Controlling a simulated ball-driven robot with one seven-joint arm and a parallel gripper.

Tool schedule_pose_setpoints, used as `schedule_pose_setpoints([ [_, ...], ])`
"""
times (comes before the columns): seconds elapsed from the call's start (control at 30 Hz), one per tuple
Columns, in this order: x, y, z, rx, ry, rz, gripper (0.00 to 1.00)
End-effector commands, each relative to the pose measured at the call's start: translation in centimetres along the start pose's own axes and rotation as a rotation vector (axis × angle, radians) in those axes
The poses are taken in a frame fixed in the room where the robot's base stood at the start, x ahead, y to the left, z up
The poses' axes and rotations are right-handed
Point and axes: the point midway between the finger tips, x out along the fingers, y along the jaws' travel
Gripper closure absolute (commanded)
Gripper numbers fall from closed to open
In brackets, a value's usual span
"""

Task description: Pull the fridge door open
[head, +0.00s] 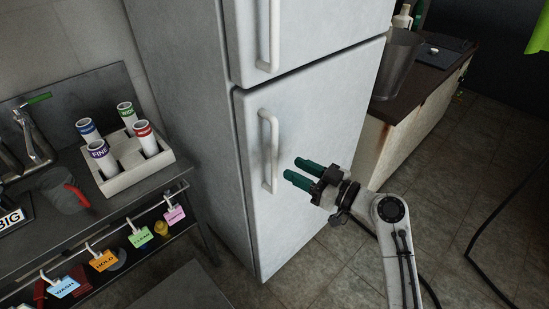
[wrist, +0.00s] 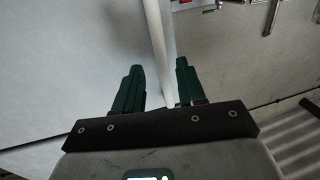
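The white fridge has a lower door (head: 325,120) that looks shut, with a vertical white bar handle (head: 268,150) near its left edge. My gripper (head: 292,169) has two dark green fingers. In the head view it is in front of the lower door, just right of the handle, with a small gap between fingertips and handle. In the wrist view the fingers stand apart (wrist: 158,83), and a pale bar, seemingly the handle (wrist: 159,40), runs between them in the picture. I see no contact; the exact depth between fingers and bar is unclear.
The upper fridge door has its own handle (head: 269,35). At left is a counter with a rack (head: 125,165) of labelled cups and a dark jug (head: 70,197). At right stands a low cabinet (head: 412,125) with a grey bin (head: 397,65).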

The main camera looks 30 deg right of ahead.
Motion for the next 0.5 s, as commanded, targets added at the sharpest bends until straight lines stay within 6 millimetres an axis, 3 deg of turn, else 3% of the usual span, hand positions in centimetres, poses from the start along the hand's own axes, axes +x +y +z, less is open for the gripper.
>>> schedule_pose_setpoints([
  [0.2,4.1,-0.1,-0.2,0.001,-0.001,-0.004,0.60],
  [0.5,7.1,-0.1,0.0,0.001,-0.002,-0.001,0.60],
])
